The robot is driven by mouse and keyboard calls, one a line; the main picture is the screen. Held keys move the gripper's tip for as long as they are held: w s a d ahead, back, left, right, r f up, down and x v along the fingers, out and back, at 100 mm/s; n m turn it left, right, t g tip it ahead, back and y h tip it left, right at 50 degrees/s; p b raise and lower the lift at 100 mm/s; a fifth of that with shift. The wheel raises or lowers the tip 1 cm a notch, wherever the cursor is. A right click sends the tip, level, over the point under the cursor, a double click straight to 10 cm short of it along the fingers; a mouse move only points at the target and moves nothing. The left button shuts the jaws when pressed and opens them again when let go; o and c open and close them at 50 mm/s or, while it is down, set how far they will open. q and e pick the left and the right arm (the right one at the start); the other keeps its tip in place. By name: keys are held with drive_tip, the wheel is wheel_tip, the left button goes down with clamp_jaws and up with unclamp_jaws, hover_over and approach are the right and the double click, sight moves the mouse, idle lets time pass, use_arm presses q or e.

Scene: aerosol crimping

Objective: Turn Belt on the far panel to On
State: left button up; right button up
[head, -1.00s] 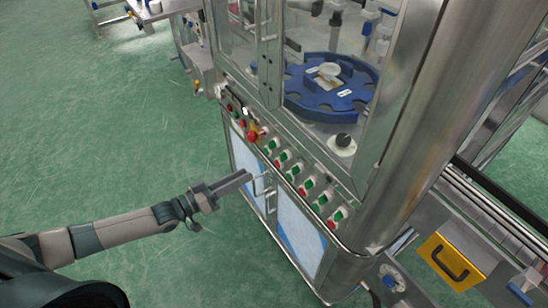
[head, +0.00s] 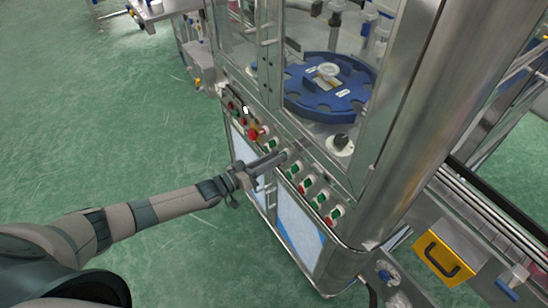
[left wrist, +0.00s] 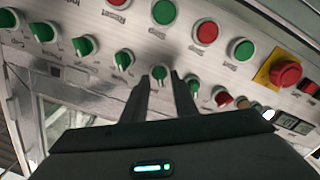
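The slanted control panel (head: 308,172) on the machine's front carries a row of green rotary knobs, red and green buttons and a red emergency stop. My left gripper (head: 286,156) is at the panel in the head view, hiding part of the row. In the left wrist view its two fingers (left wrist: 160,80) are a narrow gap apart, with one green knob (left wrist: 160,73) between their tips. I cannot tell whether they touch it. Other green knobs (left wrist: 124,60) stand on both sides. The labels are too small to read, so I cannot tell which knob is Belt. My right gripper is not in view.
The emergency stop (left wrist: 286,74) sits on a yellow plate along the panel. Behind clear guards is a blue rotary table (head: 318,100). A yellow plate with a black handle (head: 443,258) is at lower right. Green floor to the left is open.

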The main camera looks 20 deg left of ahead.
use_arm(q)
clamp_jaws()
